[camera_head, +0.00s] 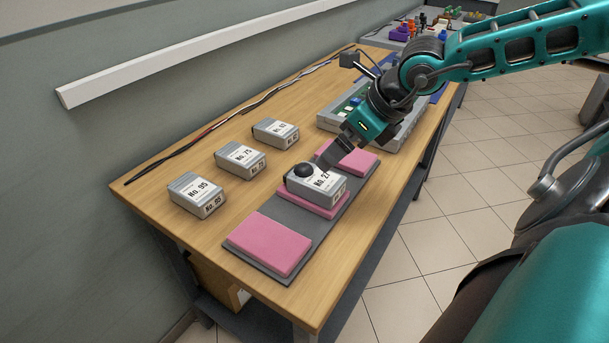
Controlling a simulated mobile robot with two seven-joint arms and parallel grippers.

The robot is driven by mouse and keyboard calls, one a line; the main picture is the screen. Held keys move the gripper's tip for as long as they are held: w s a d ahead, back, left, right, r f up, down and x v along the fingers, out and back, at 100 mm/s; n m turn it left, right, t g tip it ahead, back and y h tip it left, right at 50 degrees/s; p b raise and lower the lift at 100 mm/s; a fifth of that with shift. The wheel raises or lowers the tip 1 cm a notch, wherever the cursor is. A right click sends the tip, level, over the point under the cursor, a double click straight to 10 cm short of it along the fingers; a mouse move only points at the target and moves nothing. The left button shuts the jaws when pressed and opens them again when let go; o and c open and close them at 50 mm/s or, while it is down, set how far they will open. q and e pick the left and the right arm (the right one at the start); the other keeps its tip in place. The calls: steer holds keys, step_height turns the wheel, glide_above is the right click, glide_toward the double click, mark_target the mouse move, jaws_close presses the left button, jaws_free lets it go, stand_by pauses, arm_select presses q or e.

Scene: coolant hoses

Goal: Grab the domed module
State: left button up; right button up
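The domed module, a light grey box labelled "No. 27" (328,187) with a round black dome at its left end, sits on the middle pink pad (318,206) of a dark grey board. My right gripper (322,164) comes in from the upper right. Its dark fingers point down just behind the module, close to its far edge. The frame does not show whether they touch it or how far apart they are. My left gripper is not in view.
Grey modules "No. 95" (197,194), "No. 75" (240,160) and one farther back (276,133) stand in a row at left. A pink pad (268,245) in front is bare. A grey tray (400,141) and dark cables (240,113) lie behind.

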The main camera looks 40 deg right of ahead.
mark_target(314, 175)
steer(key=b+x, duration=0.1)
steer(key=x, duration=0.5)
steer(key=shift+s+f, duration=0.1)
steer(key=shift+f, duration=0.15)
steer(key=shift+w+a+f+b, duration=0.25)
steer(key=shift+f+b, duration=0.05)
steer(key=shift+f, duration=0.25)
steer(key=shift+w+a+f+b, duration=0.2)
steer(key=shift+a+f+b, duration=0.05)
steer(key=shift+f, duration=0.35)
steer(key=shift+x, duration=1.25)
steer(key=shift+c, duration=0.4)
steer(key=c, duration=1.2)
steer(key=shift+c, duration=0.6)
steer(key=shift+r, duration=0.1)
